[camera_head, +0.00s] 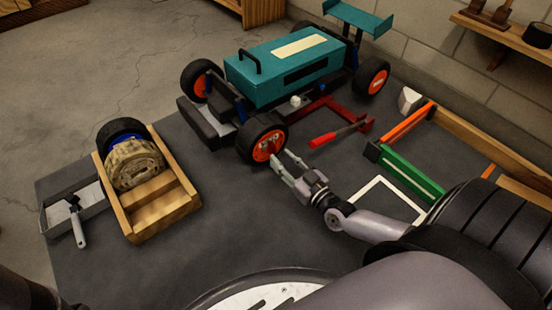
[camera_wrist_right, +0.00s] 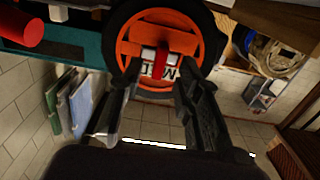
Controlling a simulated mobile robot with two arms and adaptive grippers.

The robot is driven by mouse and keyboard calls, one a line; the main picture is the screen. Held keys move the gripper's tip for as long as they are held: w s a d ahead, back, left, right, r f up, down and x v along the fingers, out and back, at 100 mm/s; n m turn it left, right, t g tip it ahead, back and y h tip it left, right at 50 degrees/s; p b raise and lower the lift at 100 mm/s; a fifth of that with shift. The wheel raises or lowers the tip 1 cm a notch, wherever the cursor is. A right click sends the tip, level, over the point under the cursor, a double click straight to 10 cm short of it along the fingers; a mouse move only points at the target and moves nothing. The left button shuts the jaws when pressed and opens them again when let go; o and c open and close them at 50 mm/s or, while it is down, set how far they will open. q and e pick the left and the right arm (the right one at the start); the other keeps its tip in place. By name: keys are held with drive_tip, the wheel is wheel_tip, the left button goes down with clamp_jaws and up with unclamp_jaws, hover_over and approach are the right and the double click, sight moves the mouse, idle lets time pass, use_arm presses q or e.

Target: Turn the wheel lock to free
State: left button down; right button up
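The teal racecar (camera_head: 285,70) stands on the dark mat with black tires and orange rims. The wheel (camera_head: 267,145) nearest me has an orange hub with white lettering. In the right wrist view this wheel (camera_wrist_right: 128,45) fills the top middle. A small red piece (camera_wrist_right: 160,62), apparently the wheel lock, sits at its hub between pale parts, with lettering beside it. My right gripper (camera_head: 283,166) is just in front of the wheel. Contact with the lock cannot be told. My left gripper is out of view.
A red jack with a handle (camera_head: 322,140) lies by the car. A wooden crate (camera_head: 160,210) holds loose wheels at left, beside a grey tray (camera_head: 80,210) with a tool. Green and orange bars (camera_head: 410,172) and a white frame (camera_head: 385,185) lie at right.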

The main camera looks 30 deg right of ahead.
sight(275, 152)
drive_tip(key=shift+w+a+b, duration=0.15)
drive_tip(key=shift+w+b, duration=0.45)
drive_tip(key=shift+w, duration=1.3)
drive_tip(key=shift+c, duration=0.4)
clamp_jaws()
